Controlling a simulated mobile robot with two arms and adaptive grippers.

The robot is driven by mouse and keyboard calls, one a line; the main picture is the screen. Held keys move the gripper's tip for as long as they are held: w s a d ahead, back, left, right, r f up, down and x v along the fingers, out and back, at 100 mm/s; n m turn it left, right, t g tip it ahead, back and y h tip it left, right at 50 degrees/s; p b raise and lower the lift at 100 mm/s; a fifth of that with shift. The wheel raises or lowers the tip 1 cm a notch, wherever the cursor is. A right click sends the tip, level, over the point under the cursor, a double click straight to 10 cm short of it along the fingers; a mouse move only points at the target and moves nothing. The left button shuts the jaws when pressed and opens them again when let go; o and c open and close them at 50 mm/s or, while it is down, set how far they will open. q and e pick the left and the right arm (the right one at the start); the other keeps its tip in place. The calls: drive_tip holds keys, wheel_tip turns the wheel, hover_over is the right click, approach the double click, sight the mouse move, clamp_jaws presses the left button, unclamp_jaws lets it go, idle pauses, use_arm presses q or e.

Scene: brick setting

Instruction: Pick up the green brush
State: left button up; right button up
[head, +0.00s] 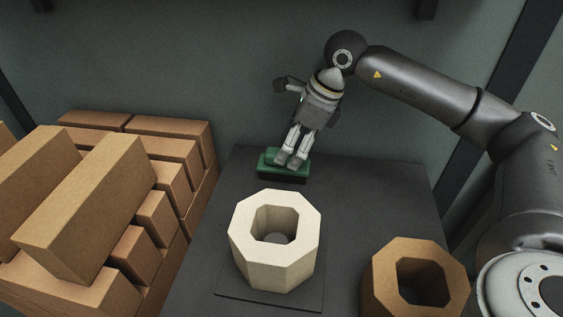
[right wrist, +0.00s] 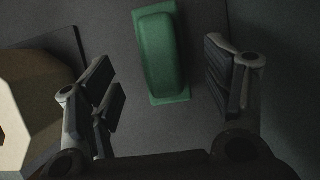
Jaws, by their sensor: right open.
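The green brush (head: 271,163) lies at the back of the dark table in the head view. My right gripper (head: 289,161) is just above it, pointing down, and hides part of the brush. In the right wrist view the brush (right wrist: 159,55) lies between the two spread fingers of my right gripper (right wrist: 165,95), further out toward the top of the picture. The gripper is open, and neither finger appears to touch the brush there. My left gripper is not in view.
A cream octagonal hollow block (head: 248,257) stands on a dark plate in front of the brush. A brown octagonal block (head: 380,281) stands at front right. Stacked brown bricks (head: 85,205) fill the left. The table (head: 385,195) is clear right of the brush.

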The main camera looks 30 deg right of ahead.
sight(267, 169)
drive_tip(key=x, duration=0.7)
drive_tip(key=shift+w+a+b, duration=0.15)
drive_tip(key=shift+w+b, duration=0.2)
drive_tip(key=shift+b, duration=0.05)
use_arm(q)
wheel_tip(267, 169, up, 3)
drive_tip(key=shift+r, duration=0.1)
use_arm(e)
drive_tip(key=shift+r, duration=0.1)
drive_tip(key=c, duration=1.3)
drive_tip(key=shift+r, duration=0.15)
